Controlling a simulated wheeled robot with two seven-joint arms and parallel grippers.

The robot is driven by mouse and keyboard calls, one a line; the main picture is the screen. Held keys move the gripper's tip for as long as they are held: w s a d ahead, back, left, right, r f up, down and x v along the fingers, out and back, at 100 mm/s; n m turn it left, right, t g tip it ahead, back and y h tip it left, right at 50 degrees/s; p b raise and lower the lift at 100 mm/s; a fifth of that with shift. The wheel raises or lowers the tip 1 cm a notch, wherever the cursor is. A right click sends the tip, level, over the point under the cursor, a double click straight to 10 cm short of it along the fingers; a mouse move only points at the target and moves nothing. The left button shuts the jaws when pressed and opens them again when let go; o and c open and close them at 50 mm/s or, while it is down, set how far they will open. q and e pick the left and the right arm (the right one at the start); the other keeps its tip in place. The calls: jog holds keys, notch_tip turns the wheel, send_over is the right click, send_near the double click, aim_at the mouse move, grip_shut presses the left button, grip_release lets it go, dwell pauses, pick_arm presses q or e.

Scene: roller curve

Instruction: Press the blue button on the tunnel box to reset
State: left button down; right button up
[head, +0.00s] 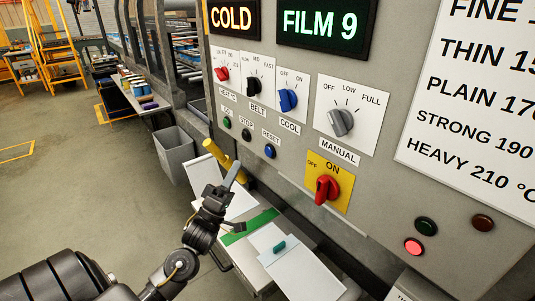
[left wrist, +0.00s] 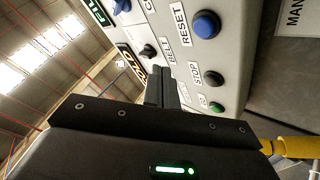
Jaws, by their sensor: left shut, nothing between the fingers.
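The blue button (head: 270,151) sits on the grey control panel (head: 385,170), next to the RESET label. It also shows in the left wrist view (left wrist: 206,24), at the top. The black STOP button (head: 246,134) and the green GO button (head: 227,122) are to its left in the head view. My left gripper (head: 238,165) is shut and empty, below and left of the blue button in the head view. In the left wrist view its fingers (left wrist: 162,72) reach toward the panel, with the blue button off to their upper right. My right gripper is in neither view.
Selector knobs, including a red main switch (head: 326,189), stick out of the panel. A yellow bar (head: 222,156) is close behind my left gripper. A white shelf with a green strip (head: 250,226) lies below. A grey bin (head: 174,152) stands on the floor to the left.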

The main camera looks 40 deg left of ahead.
aim_at(267, 148)
pick_arm(q)
jog(key=w+d+b, duration=0.1)
jog(key=w+d, duration=0.1)
jog(key=w, duration=0.4)
jog(key=shift+w, duration=0.35)
jog(key=shift+w+d, duration=0.1)
jog(key=shift+w, duration=0.05)
dwell(1.7)
jog(key=shift+w, duration=0.3)
jog(key=shift+w+d, duration=0.2)
jog(key=shift+w, duration=0.2)
dwell(0.7)
jog(key=shift+s, duration=0.15)
jog(key=shift+s+a, duration=0.25)
jog(key=shift+s, duration=0.45)
jog(key=shift+s+a+p, duration=0.25)
jog(key=shift+s, duration=0.55)
jog(key=shift+s+a+p, duration=0.2)
jog(key=shift+s, duration=0.6)
jog(key=shift+s+a+p, duration=0.25)
jog(key=shift+s, duration=0.55)
